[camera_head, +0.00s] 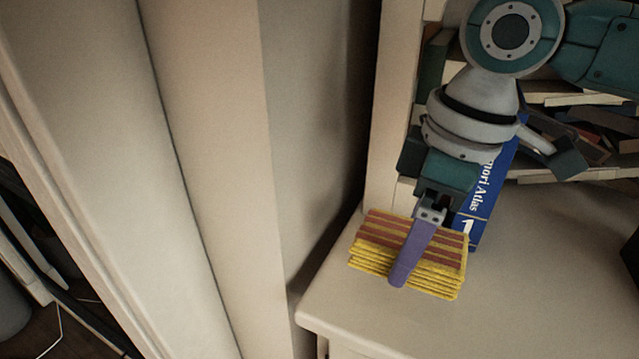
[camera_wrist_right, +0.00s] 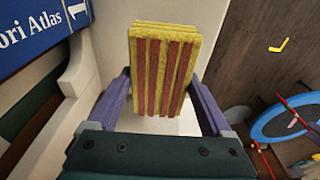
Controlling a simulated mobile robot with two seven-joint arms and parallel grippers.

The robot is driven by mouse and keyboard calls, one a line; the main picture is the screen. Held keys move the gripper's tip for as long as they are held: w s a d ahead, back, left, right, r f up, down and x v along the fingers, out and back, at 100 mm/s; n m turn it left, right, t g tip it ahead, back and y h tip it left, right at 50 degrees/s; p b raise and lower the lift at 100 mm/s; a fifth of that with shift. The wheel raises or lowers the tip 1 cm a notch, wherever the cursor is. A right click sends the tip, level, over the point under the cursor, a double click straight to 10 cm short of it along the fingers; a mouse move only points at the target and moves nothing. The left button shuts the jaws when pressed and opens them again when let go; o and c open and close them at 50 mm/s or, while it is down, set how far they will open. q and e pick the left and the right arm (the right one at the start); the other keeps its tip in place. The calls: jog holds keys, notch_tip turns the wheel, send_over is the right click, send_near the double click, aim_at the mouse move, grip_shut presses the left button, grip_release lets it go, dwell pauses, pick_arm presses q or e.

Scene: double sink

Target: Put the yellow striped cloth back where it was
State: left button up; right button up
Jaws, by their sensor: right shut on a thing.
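The yellow striped cloth (camera_head: 440,262) is folded into a thick layered block with yellow and reddish-brown stripes. My right gripper (camera_head: 405,262) is shut on it, with one purple finger lying across its near side in the head view. In the right wrist view the cloth (camera_wrist_right: 165,65) sits between the two fingertips. It is at the corner of the pale cabinet top (camera_head: 520,285); whether it touches the surface I cannot tell. My left gripper is not in view.
A blue atlas (camera_head: 487,200) stands right behind the cloth, with shelves of piled books (camera_head: 590,125) beyond. A pale panel (camera_head: 200,150) fills the left. The cabinet top to the right is mostly clear, with a dark object (camera_head: 631,265) at the picture edge.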

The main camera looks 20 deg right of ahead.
notch_tip(320, 180, down, 4)
jog(key=shift+f+b, duration=0.15)
jog(key=shift+b, duration=0.5)
jog(key=shift+f, duration=0.1)
jog(key=o, duration=1)
